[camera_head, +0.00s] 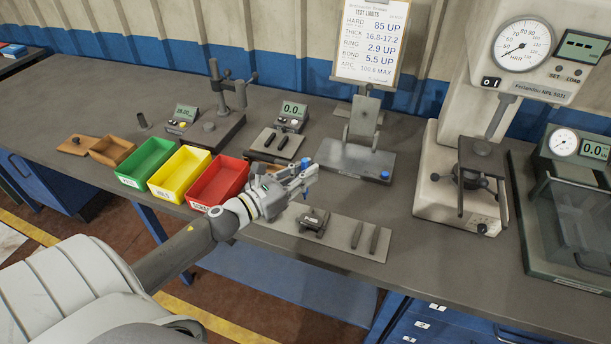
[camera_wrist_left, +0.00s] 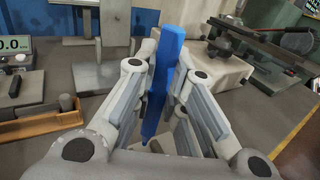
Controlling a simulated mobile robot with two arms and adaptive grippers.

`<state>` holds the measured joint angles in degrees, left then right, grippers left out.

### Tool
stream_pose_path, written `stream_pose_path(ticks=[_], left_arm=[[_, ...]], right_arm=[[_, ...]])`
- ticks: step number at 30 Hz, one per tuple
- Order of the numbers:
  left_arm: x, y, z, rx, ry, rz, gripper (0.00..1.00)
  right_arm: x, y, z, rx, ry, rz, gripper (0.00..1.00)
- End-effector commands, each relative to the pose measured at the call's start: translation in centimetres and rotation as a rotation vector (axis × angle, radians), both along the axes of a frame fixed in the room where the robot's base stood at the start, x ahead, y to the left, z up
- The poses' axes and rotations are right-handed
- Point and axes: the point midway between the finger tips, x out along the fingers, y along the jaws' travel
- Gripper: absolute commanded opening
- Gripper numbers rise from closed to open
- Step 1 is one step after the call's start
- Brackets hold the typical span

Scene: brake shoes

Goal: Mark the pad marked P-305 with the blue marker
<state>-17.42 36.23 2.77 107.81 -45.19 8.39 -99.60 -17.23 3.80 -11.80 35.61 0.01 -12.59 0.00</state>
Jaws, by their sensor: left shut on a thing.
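My left gripper (camera_head: 303,178) is over the front of the bench, to the right of the red bin. In the left wrist view its fingers (camera_wrist_left: 163,88) are shut on the blue marker (camera_wrist_left: 163,70), which stands up between them, slightly tilted. No label P-305 can be read on any pad. A dark block (camera_head: 313,221) sits on a grey plate (camera_head: 338,244) just below the gripper, with two slim dark pieces (camera_head: 365,238) to its right. My right gripper is not in view.
Green (camera_head: 147,160), yellow (camera_head: 180,171) and red (camera_head: 218,182) bins stand left of the gripper. Behind are small gauges with displays (camera_head: 294,110) and a stand (camera_head: 354,160). A hardness tester (camera_head: 455,175) stands to the right. The bench front between plate and tester is clear.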

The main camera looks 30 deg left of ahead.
Motion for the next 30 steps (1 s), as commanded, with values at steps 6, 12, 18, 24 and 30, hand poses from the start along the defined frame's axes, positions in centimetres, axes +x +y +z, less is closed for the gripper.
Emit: stream_pose_path(ticks=[6,12,18,24,30], left_arm=[[0.0,-0.1,-1.8,-0.002,0.002,0.001,0.00],[-0.1,-0.1,-4.1,-0.003,0.002,0.001,0.00],[-0.1,-0.1,-5.8,-0.001,0.001,0.000,0.00],[-0.1,-0.1,-6.1,-0.001,0.001,0.000,0.00],[-0.1,-0.1,-6.1,-0.001,0.001,0.000,0.00]], right_arm=[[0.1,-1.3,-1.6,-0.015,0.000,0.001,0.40],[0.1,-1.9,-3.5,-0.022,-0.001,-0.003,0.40],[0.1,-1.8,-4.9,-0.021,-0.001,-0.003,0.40],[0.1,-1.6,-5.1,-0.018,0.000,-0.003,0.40],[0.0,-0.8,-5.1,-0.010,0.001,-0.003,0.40]])
